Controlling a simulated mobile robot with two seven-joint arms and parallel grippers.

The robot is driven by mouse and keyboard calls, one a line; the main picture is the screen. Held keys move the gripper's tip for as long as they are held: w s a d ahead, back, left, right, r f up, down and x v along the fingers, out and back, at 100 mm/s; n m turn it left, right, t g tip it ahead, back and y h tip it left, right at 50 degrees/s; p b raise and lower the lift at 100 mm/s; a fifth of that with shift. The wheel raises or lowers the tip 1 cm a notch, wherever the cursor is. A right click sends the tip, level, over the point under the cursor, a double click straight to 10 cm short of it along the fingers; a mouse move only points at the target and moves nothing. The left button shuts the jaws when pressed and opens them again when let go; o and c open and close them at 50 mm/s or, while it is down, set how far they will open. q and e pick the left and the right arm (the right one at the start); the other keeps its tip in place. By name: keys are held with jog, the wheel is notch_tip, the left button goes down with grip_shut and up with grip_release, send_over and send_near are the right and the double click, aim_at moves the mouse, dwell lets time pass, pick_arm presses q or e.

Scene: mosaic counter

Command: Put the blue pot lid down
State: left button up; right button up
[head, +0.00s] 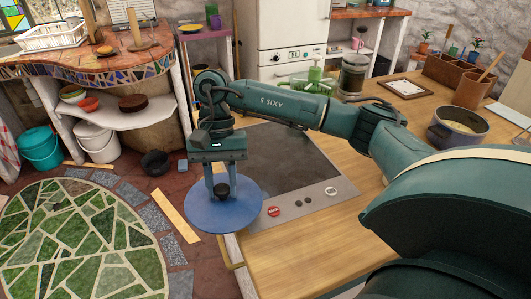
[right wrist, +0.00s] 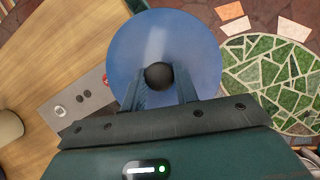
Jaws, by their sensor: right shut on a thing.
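The blue pot lid (head: 241,212) is a flat round disc with a dark round knob. My right gripper (head: 221,190) is shut on the knob and holds the lid over the front left corner of the wooden counter, partly out past its edge. In the right wrist view the lid (right wrist: 190,35) fills the top middle, with the black knob between the fingers of my right gripper (right wrist: 159,80). I cannot tell how high the lid is above the counter. My left gripper is not in view.
The cooktop (head: 290,160) with knobs is set in the wooden counter (head: 310,245). A pot (head: 458,130), a wooden holder (head: 456,78), a jar (head: 353,76) and a framed board (head: 403,88) stand farther back. Bare counter lies right of the cooktop. A green mosaic (head: 80,245) covers the floor at left.

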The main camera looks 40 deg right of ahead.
jog(key=w+d+r+m+t+b, duration=0.1)
jog(key=w+d+r+m+t, duration=0.15)
jog(key=d+m, duration=0.45)
jog(key=w+d+r+m+t+b, duration=0.1)
jog(key=w+d+m+t, duration=0.15)
jog(key=d+m, duration=0.45)
jog(key=w+d+r+m+t+b, duration=0.2)
jog(key=d+m+t, duration=0.15)
jog(key=m, duration=0.55)
jog(key=shift+m+g+h, duration=0.3)
jog(key=shift+g, duration=0.05)
notch_tip(320, 180, down, 9)
jog(key=shift+s+d+f, duration=0.1)
jog(key=shift+s+f, duration=0.05)
jog(key=shift+f, duration=0.05)
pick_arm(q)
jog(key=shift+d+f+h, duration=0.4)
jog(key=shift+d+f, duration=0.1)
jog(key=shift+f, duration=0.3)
pick_arm(e)
jog(key=shift+f, duration=0.15)
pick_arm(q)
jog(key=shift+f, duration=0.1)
pick_arm(e)
jog(key=o, duration=1)
jog(key=shift+o, duration=0.2)
